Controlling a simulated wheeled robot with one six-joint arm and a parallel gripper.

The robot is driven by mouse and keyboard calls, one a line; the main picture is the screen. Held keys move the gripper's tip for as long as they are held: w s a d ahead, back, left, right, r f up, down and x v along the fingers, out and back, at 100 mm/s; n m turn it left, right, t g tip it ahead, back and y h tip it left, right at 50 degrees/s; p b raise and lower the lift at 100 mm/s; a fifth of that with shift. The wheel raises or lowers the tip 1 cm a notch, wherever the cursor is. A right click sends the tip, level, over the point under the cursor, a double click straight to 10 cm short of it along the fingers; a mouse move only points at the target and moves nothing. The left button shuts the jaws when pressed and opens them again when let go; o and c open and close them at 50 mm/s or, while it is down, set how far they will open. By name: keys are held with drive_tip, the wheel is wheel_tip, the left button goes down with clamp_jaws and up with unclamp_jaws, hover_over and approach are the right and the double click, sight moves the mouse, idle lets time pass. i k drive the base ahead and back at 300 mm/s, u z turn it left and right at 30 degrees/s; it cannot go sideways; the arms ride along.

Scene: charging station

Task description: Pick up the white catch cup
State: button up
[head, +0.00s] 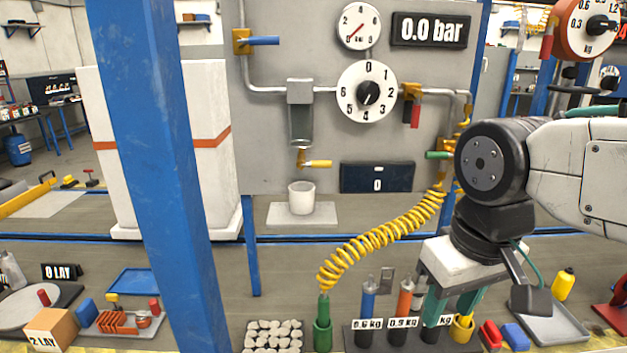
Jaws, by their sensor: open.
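The white catch cup (301,198) stands upright on a pale square plate (327,215), under a small tap with a yellow handle (318,163). A gap shows between the tap and the cup's rim. My gripper (452,302) is at the lower right, well to the right of the cup and nearer to me. Its teal fingers point down and are spread apart, with no object seen held between them. The fingertips partly overlap the labelled weights, so their exact ends are hard to see.
A coiled yellow hose (375,240) runs between the cup and my gripper. A blue post (160,180) stands at the left. The bench right around the cup is clear.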

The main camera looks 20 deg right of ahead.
sight(300, 193)
drive_tip(key=u, duration=0.45)
drive_tip(key=k, duration=1.65)
drive_tip(key=u, duration=0.3)
drive_tip(key=i, duration=1.3)
drive_tip(key=z, duration=0.95)
drive_tip(key=i, duration=0.75)
drive_tip(key=z, duration=0.65)
